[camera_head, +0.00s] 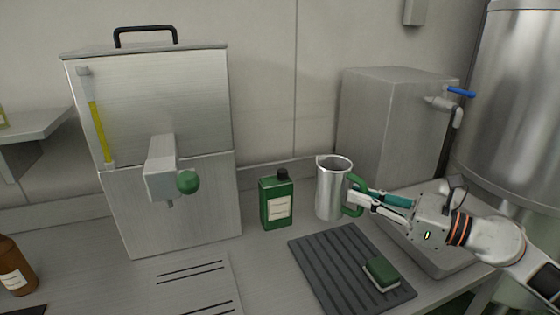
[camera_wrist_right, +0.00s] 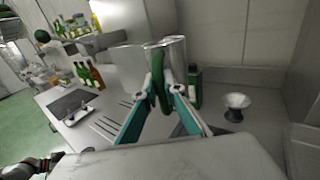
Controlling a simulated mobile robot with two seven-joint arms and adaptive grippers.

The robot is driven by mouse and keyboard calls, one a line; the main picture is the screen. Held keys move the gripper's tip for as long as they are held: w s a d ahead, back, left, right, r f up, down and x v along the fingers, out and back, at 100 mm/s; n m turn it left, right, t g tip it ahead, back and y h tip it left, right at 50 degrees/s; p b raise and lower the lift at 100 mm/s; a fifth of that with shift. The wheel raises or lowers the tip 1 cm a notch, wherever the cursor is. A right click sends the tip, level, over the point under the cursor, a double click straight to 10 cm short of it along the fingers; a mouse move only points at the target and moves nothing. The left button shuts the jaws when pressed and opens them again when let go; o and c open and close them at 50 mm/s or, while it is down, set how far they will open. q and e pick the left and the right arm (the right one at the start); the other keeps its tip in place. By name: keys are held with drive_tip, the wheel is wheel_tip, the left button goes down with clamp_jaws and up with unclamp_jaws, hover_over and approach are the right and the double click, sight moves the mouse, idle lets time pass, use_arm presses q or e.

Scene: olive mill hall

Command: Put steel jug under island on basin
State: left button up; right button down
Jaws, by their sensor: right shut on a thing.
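The steel jug (camera_head: 332,188) is upright, with a green handle on its right side. My right gripper (camera_head: 360,196) is shut on that handle. In the right wrist view, the fingers (camera_wrist_right: 162,92) close around the green handle (camera_wrist_right: 158,78), with the jug's steel body (camera_wrist_right: 176,52) behind it. I cannot tell whether the jug's base touches the worktop. A steel basin (camera_head: 452,264) shows in part at the right, below my right arm, which hides much of it. My left gripper is not in view.
A grey ribbed mat (camera_head: 330,268) with a green sponge (camera_head: 381,272) lies in front of the jug. A green bottle (camera_head: 277,202) stands left of it. A steel tank (camera_head: 392,125) with a blue-handled tap stands behind.

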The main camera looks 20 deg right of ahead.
drive_tip(key=s+a+f+m+h, duration=0.1)
drive_tip(key=s+a+f, duration=0.1)
drive_tip(key=f, duration=0.4)
drive_tip(key=s+a+f+t+h, duration=0.1)
drive_tip(key=s+a+f, duration=0.1)
drive_tip(key=a+f, duration=0.3)
drive_tip(key=shift+f+m+t, duration=0.3)
drive_tip(key=shift+f+m, duration=0.1)
